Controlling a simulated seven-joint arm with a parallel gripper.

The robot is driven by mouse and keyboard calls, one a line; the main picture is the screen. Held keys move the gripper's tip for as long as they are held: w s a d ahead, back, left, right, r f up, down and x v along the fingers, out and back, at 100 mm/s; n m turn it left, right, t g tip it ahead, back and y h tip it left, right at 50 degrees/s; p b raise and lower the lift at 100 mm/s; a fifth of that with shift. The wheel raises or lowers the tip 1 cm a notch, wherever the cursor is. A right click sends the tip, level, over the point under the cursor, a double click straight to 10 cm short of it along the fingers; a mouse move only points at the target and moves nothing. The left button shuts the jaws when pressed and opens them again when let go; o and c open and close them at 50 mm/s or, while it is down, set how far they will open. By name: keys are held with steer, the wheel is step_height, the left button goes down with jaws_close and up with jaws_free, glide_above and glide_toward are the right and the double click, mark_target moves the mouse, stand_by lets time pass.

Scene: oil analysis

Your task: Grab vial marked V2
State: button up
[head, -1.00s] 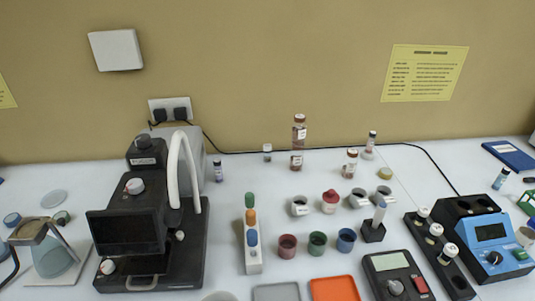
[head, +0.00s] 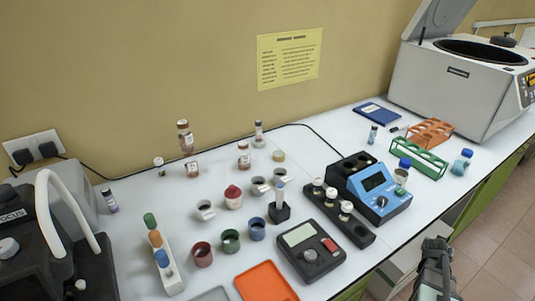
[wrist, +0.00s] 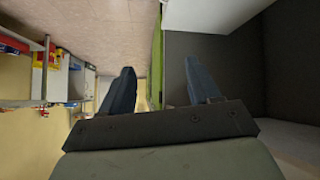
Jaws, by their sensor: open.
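Several white-capped vials stand in a long dark rack (head: 340,215) in the head view; the one at its front (head: 345,210) and the others have labels too small to read. More small vials stand loose on the bench, such as a dark one at the left (head: 110,200) and one by the blue notebook (head: 373,133). I cannot tell which vial is marked V2. My gripper (head: 437,247) is at the lower right, off the bench's front edge and apart from all vials. In the wrist view my gripper (wrist: 160,85) is open and empty, with two dark fingers spread.
A blue heating block (head: 385,200) stands beside the dark rack. Orange (head: 430,133) and green (head: 417,160) racks and a large open-lidded centrifuge (head: 460,85) are at the right. Coloured cups and an orange tray (head: 265,283) crowd the front. The wrist view shows floor and cabinets.

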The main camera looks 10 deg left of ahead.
steer(key=w+d+r+m+t+h, duration=0.1)
steer(key=w+d+r+t, duration=0.25)
steer(key=r, duration=0.85)
steer(key=w+d+r+t+h, duration=0.15)
steer(key=w+d+r, duration=0.3)
steer(key=r, duration=0.65)
steer(key=w+a+r+t+y, duration=0.1)
steer(key=w+a+r+y, duration=0.25)
steer(key=a, duration=0.65)
steer(key=w+a+r+y, duration=0.3)
steer(key=a+r, duration=0.2)
steer(key=a, duration=0.6)
steer(key=w+a+r+t+y, duration=0.1)
steer(key=w+a+r+y, duration=0.25)
steer(key=a, duration=0.65)
steer(key=n+g+y, duration=0.4)
steer(key=n+y, duration=0.3)
steer(key=n, duration=0.8)
glide_toward(158, 161)
steer(key=x, duration=0.5)
steer(key=shift+a+f, duration=0.15)
steer(key=shift+f, duration=0.15)
steer(key=shift+x, duration=2.8)
steer(key=shift+w+r, duration=0.1)
steer(key=shift+r, duration=0.05)
